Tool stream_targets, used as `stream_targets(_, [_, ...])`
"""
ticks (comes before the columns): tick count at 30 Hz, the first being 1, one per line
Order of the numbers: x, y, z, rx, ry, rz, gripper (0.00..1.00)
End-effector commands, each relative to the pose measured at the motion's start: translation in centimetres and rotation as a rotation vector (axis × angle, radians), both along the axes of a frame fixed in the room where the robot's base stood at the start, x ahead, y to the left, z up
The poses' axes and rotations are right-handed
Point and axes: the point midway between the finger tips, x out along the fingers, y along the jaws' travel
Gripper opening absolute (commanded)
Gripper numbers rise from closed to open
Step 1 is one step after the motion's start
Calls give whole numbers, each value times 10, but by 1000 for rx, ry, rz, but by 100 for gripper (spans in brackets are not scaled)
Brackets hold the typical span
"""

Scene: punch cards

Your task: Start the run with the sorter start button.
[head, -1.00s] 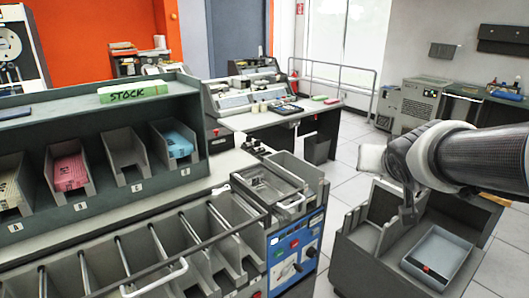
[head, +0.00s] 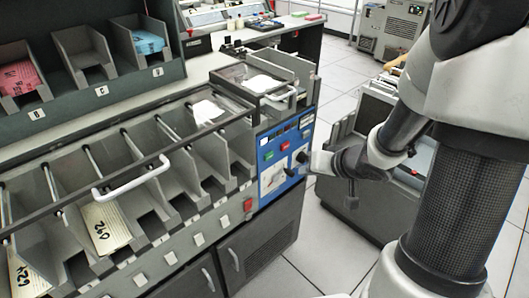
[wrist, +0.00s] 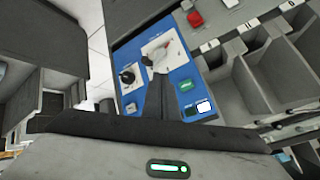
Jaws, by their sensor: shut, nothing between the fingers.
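The sorter's blue control panel (head: 287,150) is on the end of the grey sorter cabinet. The wrist view shows the panel upside down, with the green button (wrist: 186,86), a white dial plate (wrist: 164,52), a black knob (wrist: 127,76) and a lit white button (wrist: 204,107). Lettering on the green button is too small to read. My gripper (head: 352,203) is shut and empty, just right of the panel. In the wrist view its fingers (wrist: 151,62) overlap the dial plate; contact is not visible.
A separate red button (head: 248,205) sits on the sorter's front edge, left of the panel. Sorter pockets run left, with a cream card (head: 105,228) in one. A grey cart (head: 350,120) stands behind my arm. Floor in front of the cabinet is clear.

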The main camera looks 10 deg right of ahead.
Motion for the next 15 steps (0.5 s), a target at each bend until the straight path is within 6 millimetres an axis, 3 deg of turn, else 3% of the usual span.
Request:
stream_targets(1, [-4, 3, -11, 19, 14, 6, 0])
stream_targets(4, [-7, 9, -18, 44, 26, 18, 0])
stream_targets(15, [-9, 11, -19, 50, 31, 22, 0])
